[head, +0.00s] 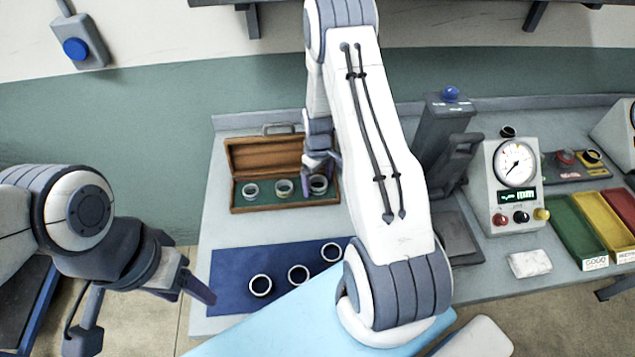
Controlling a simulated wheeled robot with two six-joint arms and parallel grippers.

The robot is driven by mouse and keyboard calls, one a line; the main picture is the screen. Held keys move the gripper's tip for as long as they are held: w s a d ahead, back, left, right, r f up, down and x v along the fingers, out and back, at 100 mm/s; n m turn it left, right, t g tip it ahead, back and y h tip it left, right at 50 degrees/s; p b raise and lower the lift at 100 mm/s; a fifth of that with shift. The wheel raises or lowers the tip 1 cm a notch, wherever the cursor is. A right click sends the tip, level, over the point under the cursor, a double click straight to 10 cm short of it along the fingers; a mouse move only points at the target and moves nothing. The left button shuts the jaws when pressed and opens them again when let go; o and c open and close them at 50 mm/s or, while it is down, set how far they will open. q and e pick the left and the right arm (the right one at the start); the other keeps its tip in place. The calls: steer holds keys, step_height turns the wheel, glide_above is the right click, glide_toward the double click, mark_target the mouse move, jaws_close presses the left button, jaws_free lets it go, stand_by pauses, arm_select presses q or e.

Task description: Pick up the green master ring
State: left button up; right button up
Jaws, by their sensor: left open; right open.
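My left gripper (146,316) is open and empty at the lower left, off the bench.
A dial gauge (515,165), a dark press-like stand (440,140), a tray with red and yellow rings (578,171), a white cloth (530,264) and coloured bins (572,232) stand to the right. My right arm hides the bench's middle.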

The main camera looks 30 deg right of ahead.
steer(key=c, duration=1.5)
steer(key=shift+c, duration=0.3)
steer(key=shift+r, duration=0.15)
